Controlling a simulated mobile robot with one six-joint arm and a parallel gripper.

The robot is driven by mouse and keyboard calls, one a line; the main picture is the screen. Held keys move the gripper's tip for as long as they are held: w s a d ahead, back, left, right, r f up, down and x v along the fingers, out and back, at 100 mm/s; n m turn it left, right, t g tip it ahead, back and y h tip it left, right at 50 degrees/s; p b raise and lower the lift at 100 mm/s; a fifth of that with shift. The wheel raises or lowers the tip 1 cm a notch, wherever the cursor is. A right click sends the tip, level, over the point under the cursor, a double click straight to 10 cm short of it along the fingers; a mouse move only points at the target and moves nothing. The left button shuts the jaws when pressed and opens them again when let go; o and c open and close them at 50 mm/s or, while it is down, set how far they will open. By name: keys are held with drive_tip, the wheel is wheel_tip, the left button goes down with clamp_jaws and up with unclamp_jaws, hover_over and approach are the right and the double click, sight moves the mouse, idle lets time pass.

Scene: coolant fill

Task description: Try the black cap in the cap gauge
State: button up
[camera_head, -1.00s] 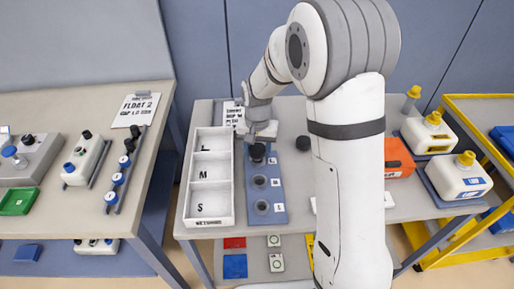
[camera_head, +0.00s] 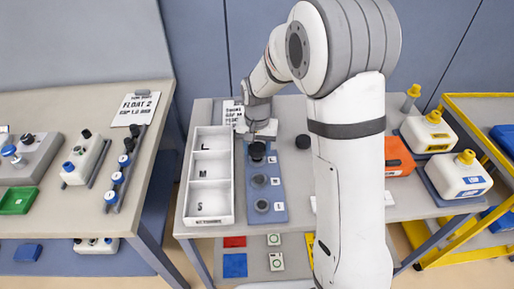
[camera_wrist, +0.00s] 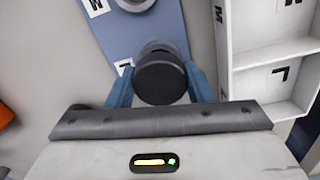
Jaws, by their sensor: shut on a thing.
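The black cap (camera_wrist: 160,80) is held between the two blue fingers of my gripper (camera_wrist: 161,88) in the wrist view. In the head view the cap (camera_head: 257,150) is at the far end of the blue cap gauge (camera_head: 276,192), under my gripper (camera_head: 258,141). The gauge has three round grey stations in a row. The cap is over the far one, beside the L label (camera_wrist: 124,66), and part of a grey ring (camera_wrist: 155,47) shows past the cap. I cannot tell whether the cap touches the station or is just above it. The other two stations are empty.
A white tray (camera_head: 228,180) with L, M and S compartments stands left of the gauge and is empty. A dark round object (camera_head: 303,142) sits right of the gauge. A sign (camera_head: 233,113) stands behind. An orange container (camera_head: 398,157) and white jugs are farther right.

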sight(257, 148)
drive_tip(key=shift+f+b, duration=0.5)
drive_tip(key=shift+f, duration=0.25)
drive_tip(key=o, duration=1.1)
drive_tip(key=shift+r, duration=0.1)
wheel_tip(257, 148, up, 8)
drive_tip(key=shift+f, duration=0.15)
